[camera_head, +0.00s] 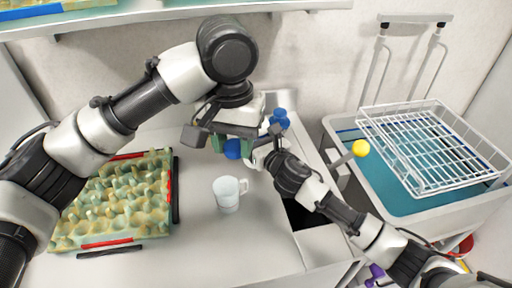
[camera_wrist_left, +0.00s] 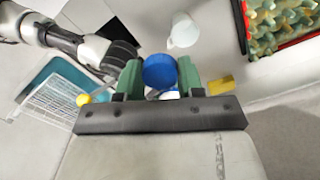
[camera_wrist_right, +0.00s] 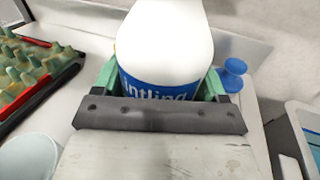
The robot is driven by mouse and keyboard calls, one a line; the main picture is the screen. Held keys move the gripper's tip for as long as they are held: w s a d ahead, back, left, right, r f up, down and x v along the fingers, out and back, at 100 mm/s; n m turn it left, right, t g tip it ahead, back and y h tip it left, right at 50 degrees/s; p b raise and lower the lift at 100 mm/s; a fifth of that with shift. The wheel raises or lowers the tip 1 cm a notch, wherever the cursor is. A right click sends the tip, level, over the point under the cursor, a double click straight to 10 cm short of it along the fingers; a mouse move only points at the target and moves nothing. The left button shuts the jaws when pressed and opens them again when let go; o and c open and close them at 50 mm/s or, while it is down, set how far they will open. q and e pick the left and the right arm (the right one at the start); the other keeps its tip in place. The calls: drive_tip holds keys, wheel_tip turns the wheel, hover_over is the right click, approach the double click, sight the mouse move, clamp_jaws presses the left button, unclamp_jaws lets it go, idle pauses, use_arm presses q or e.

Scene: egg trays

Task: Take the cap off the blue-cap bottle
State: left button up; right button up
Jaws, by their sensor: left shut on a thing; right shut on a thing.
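My left gripper (camera_head: 234,142) points down over the counter, with its green fingers shut on the round blue cap (camera_wrist_left: 160,71). The cap also shows as a blue patch in the head view (camera_head: 232,149). My right gripper (camera_wrist_right: 165,90) is shut on the body of a white bottle (camera_wrist_right: 165,40) with a blue lettered label. The bottle's upper end runs out of the right wrist view, and my grippers mostly hide it in the head view. Whether the cap still sits on the neck cannot be told.
A white mug (camera_head: 228,195) stands on the counter in front of the grippers. An egg tray (camera_head: 165,205) lies at left. A blue knobbed object (camera_head: 280,121) stands behind my right gripper. A cart with a white wire rack (camera_head: 430,140) is at right, near a yellow ball (camera_head: 361,148).

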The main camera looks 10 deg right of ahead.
drive_tip(key=shift+f+b, duration=0.3)
drive_tip(key=shift+f, duration=1.65)
drive_tip(key=shift+f, duration=0.1)
drive_tip(key=o, duration=1.3)
drive_tip(key=shift+f, duration=0.15)
drive_tip(key=o, duration=0.4)
